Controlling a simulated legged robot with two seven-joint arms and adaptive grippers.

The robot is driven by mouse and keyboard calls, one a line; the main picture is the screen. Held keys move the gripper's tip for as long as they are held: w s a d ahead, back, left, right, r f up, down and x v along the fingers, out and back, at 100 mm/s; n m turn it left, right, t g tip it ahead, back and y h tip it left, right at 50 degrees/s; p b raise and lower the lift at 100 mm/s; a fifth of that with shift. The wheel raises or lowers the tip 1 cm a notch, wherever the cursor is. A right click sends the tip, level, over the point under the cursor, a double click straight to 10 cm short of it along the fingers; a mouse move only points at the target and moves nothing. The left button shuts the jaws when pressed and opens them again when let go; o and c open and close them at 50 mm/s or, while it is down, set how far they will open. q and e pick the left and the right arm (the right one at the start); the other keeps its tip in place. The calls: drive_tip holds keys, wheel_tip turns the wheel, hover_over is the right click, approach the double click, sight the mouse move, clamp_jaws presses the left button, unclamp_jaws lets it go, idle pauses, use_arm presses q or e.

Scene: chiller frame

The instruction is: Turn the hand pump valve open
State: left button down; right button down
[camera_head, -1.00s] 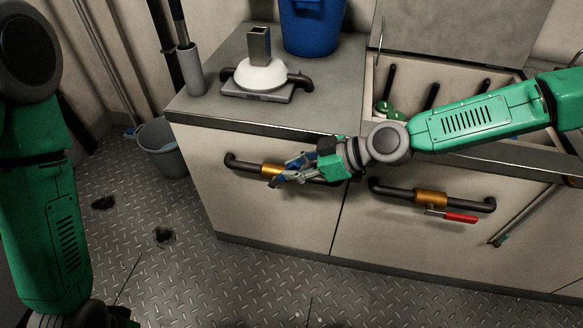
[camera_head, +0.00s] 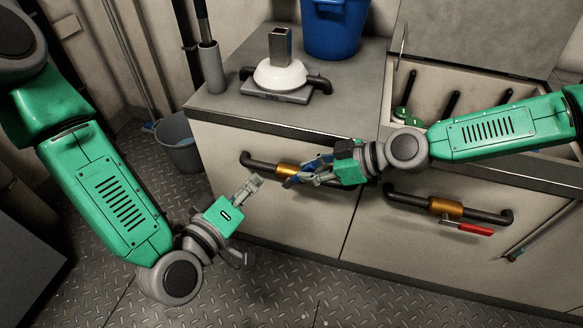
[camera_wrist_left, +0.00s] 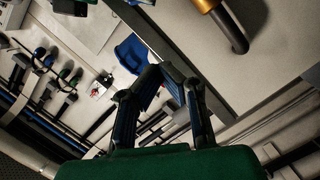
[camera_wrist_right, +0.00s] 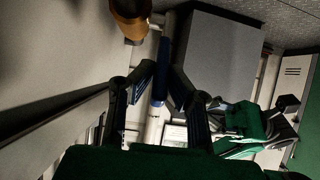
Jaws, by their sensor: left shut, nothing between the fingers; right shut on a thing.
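A brass valve (camera_head: 287,170) sits on a dark pipe handle on the left cabinet front. It also shows in the right wrist view (camera_wrist_right: 130,18), with its blue lever (camera_wrist_right: 166,58) between my fingertips. My right gripper (camera_head: 296,180) is shut on the blue lever, and the fingers partly hide it in the head view. My left gripper (camera_head: 254,182) is shut and empty, apart from the cabinet front and left of the valve. In the left wrist view its fingertips (camera_wrist_left: 160,68) meet, with a brass valve at the top right.
A second brass valve (camera_head: 445,207) with a red lever (camera_head: 476,229) is on the right cabinet. A white domed fitting (camera_head: 280,75), a blue bucket (camera_head: 335,28) and a grey cylinder (camera_head: 212,68) stand on the counter. A grey bucket (camera_head: 180,141) is on the floor left.

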drive_tip(key=shift+w+d, duration=0.2)
drive_tip(key=shift+d, duration=0.05)
use_arm(q)
drive_tip(key=shift+w+d+f, duration=0.55)
drive_tip(key=shift+w+d, duration=0.55)
drive_tip(key=shift+d, duration=0.15)
drive_tip(key=shift+w+d+f, duration=0.6)
drive_tip(key=shift+w+d, duration=0.45)
drive_tip(key=shift+d, duration=0.2)
drive_tip(key=shift+w+d+f, duration=0.55)
drive_tip(key=shift+w+d, duration=0.55)
drive_tip(key=shift+d, duration=0.15)
drive_tip(key=shift+d, duration=0.1)
